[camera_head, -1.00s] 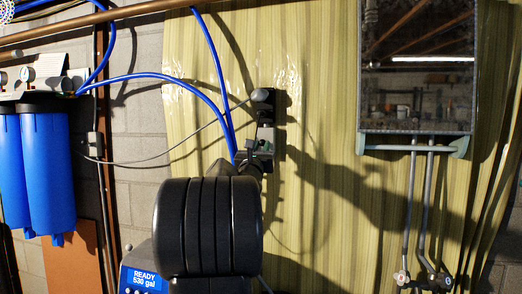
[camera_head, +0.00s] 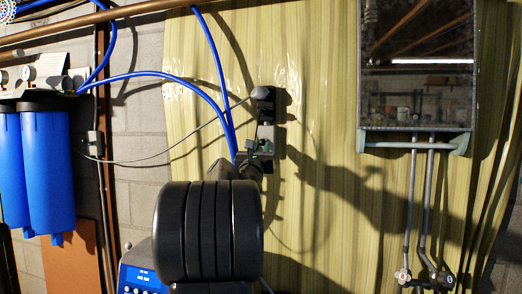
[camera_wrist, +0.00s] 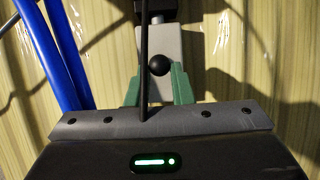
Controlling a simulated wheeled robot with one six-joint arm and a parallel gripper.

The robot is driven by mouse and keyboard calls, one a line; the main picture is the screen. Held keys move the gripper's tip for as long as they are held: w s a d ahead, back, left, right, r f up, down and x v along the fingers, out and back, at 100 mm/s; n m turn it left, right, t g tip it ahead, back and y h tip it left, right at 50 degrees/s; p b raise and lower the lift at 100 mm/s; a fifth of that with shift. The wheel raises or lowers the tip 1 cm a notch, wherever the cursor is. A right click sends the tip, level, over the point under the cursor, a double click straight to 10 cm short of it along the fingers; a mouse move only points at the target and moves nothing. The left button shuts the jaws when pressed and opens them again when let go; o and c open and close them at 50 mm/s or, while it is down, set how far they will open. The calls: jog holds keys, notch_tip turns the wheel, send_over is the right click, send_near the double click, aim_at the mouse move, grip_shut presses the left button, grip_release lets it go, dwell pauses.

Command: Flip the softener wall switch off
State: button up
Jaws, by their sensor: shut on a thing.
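The softener wall switch is a grey box (camera_head: 266,132) on the wooden wall, below a grey plug-like piece. In the wrist view the grey box (camera_wrist: 172,44) stands upright with a round black knob (camera_wrist: 159,65) on its face. My gripper (camera_head: 260,153) is at the lower part of the box, partly hidden by my arm in the head view. In the wrist view its green fingers (camera_wrist: 158,88) stand on both sides of the box's lower part and are shut on it. A black cable (camera_wrist: 145,60) passes in front. The softener's blue panel (camera_head: 143,279) shows at the bottom.
Blue hoses (camera_head: 185,82) run down close to the left of the switch. Blue filter housings (camera_head: 45,170) hang at the far left. A mirror-like glossy panel (camera_head: 417,75) with pipes (camera_head: 410,210) below it is at the right. The wooden wall between is clear.

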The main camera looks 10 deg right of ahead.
jog(key=shift+w+f+b, duration=0.1)
jog(key=shift+f+b, duration=0.55)
jog(key=shift+f, duration=0.05)
jog(key=shift+r, duration=0.1)
jog(key=shift+f+b, duration=0.25)
jog(key=shift+b, duration=0.2)
jog(key=shift+c, duration=0.2)
jog(key=shift+w+d+f, duration=0.1)
jog(key=shift+w, duration=0.05)
grip_shut()
jog(key=shift+o, duration=1.9)
grip_release()
